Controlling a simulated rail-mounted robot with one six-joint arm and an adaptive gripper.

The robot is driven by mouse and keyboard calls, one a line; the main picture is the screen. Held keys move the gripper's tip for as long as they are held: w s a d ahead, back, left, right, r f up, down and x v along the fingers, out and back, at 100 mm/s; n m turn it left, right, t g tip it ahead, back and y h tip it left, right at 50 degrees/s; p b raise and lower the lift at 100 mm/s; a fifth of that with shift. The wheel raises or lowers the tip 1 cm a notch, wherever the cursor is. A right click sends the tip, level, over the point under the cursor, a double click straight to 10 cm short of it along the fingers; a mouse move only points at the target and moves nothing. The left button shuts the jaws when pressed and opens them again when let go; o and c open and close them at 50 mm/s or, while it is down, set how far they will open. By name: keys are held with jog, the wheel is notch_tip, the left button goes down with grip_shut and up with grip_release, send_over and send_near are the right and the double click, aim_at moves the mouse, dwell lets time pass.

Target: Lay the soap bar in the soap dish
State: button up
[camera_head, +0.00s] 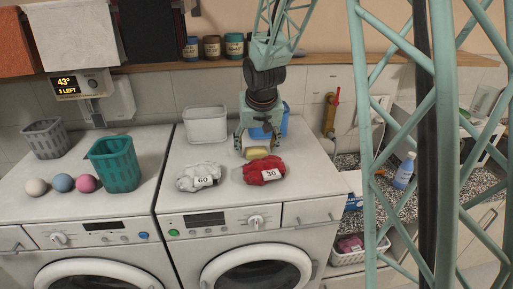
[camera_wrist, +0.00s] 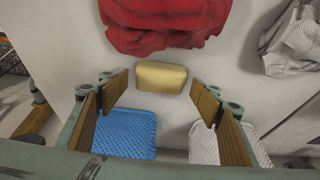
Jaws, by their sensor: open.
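The soap bar is a pale yellow block (camera_wrist: 160,77) lying flat on the white machine top. It also shows in the head view (camera_head: 257,153), just behind the red cloth. My gripper (camera_head: 252,149) points down over it. In the wrist view, the wood-coloured fingers of my gripper (camera_wrist: 160,92) are open, one to each side of the bar's near end, with gaps on both sides. Nothing is held. I cannot make out a soap dish in either view.
A red cloth (camera_head: 265,171) tagged 30 and a grey-white cloth (camera_head: 198,177) tagged 60 lie in front. A white basket (camera_head: 206,124) and a blue basket (camera_wrist: 125,135) stand behind. A teal basket (camera_head: 115,165) and several balls occupy the left machine.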

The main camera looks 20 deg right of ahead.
jog(key=shift+r, duration=0.2)
jog(key=shift+r, duration=0.2)
jog(key=v, duration=1.1)
jog(key=shift+s+r, duration=0.2)
jog(key=shift+s, duration=0.1)
dwell(0.7)
jog(key=s+a+r, duration=0.1)
jog(key=s+r, duration=0.4)
jog(key=s, duration=0.5)
jog(key=s+r, duration=0.4)
jog(key=s, duration=0.7)
jog(key=s+a+n, duration=0.1)
jog(key=s+a, duration=0.1)
jog(key=s, duration=2.1)
jog(key=shift+f+n+g+y, duration=0.2)
jog(key=shift+n+g+y, duration=0.1)
jog(key=shift+n, duration=0.1)
